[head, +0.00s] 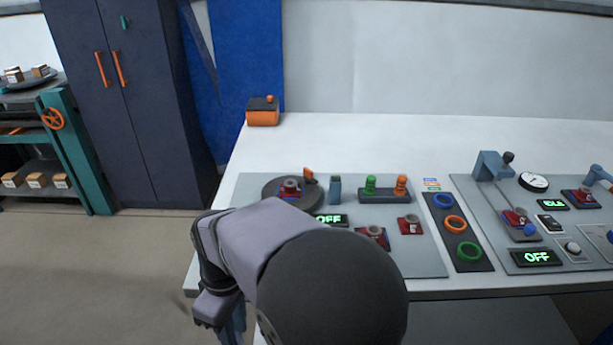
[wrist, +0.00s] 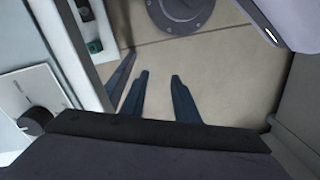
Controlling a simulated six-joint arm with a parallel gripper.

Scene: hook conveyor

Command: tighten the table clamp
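I cannot pick out the table clamp with certainty in either view. The white table (head: 330,148) shows in the head view, and its front left edge is partly hidden behind my arm. My gripper (head: 233,325) hangs low beside that front left corner in the head view, partly cut off by the frame and my arm. In the wrist view my gripper (wrist: 160,75) points over the tan floor, its two dark blue fingers apart with nothing between them. A black round knob (wrist: 36,121) on a pale panel shows at the left of the wrist view; I cannot tell what it belongs to.
The left grey panel (head: 415,255) carries a dark turntable, small parts and an OFF display. The right panel (head: 480,205) holds a lever, gauge and knobs. An orange box (head: 263,112) sits at the back. A dark cabinet (head: 135,130) and teal rack (head: 88,160) stand left.

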